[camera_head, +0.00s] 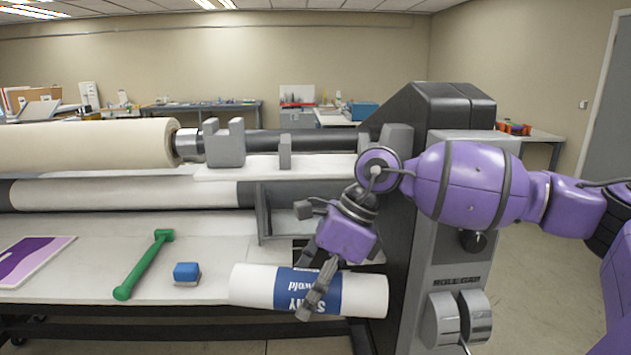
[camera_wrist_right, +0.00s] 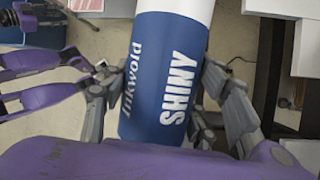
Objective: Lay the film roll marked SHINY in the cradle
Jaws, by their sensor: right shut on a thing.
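The film roll marked SHINY (camera_head: 360,293) is white with a blue band and lies roughly level across the front of the machine. In the right wrist view its blue band (camera_wrist_right: 165,75) reads "SHINY" and "Inkwold". My right gripper (camera_head: 307,312) is shut on the roll, its fingers around the band. In the head view the lettering is upside down and partly covered by a finger. What looks like the cradle is a grey U-shaped bracket (camera_head: 223,148) on a white ledge, with another grey block (camera_head: 397,139) at the right. My left gripper is not seen.
A green-handled tool (camera_head: 146,265), a blue block (camera_head: 187,272) and a purple sheet (camera_head: 30,262) lie on the white bench left of the roll. The black-and-grey machine housing (camera_head: 425,112) stands close at the right. A large cream roll (camera_head: 85,146) lies behind, left of the bracket.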

